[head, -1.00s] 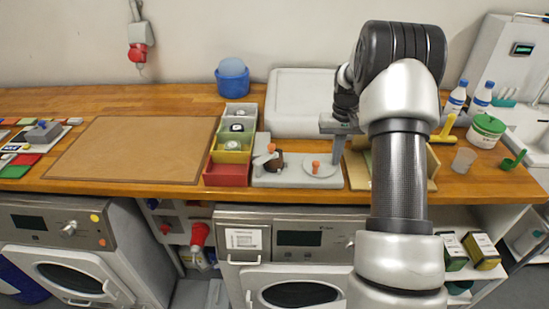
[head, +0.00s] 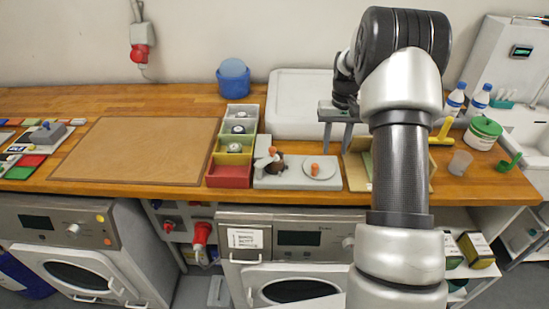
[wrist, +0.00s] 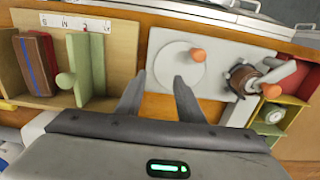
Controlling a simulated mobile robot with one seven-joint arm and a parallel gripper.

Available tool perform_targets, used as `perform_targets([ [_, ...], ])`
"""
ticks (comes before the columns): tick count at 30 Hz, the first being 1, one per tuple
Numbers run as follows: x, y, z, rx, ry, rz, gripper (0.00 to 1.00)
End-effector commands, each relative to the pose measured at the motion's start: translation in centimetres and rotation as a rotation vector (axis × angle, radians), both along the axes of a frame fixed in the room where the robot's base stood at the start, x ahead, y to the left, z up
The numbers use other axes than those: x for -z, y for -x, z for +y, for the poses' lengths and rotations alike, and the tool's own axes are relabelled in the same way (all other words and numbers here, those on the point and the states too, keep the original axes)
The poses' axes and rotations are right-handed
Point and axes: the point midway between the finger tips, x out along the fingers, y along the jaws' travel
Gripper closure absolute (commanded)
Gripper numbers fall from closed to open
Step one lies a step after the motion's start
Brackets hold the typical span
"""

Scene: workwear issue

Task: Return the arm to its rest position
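My gripper (head: 336,149) is above the worktop near its front edge, beside the round white plate with an orange knob (head: 320,168). Its two fingers are apart with nothing between them; the wrist view also shows the gripper (wrist: 159,82) open and empty. My arm comes in from the lower right of the head view and covers part of the worktop. In the wrist view the white plate (wrist: 178,68) lies just ahead of the fingers, on a grey base (wrist: 208,88).
A dark brown piece with a lever (head: 268,163) is on the same base. Coloured bins (head: 229,176) stand to its left, a wooden holder (wrist: 117,62) to its right. A brown mat (head: 140,150) is clear. Bottles (head: 455,101) and a green-lidded tub (head: 483,134) stand at right.

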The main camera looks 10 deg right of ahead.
Motion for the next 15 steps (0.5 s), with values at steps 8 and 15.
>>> perform_targets([
  [8, -2.3, 0.0, -0.1, 0.0, 0.001, -0.001, 0.66],
  [15, -2.3, 0.0, -0.1, 0.001, 0.001, -0.001, 0.66],
])
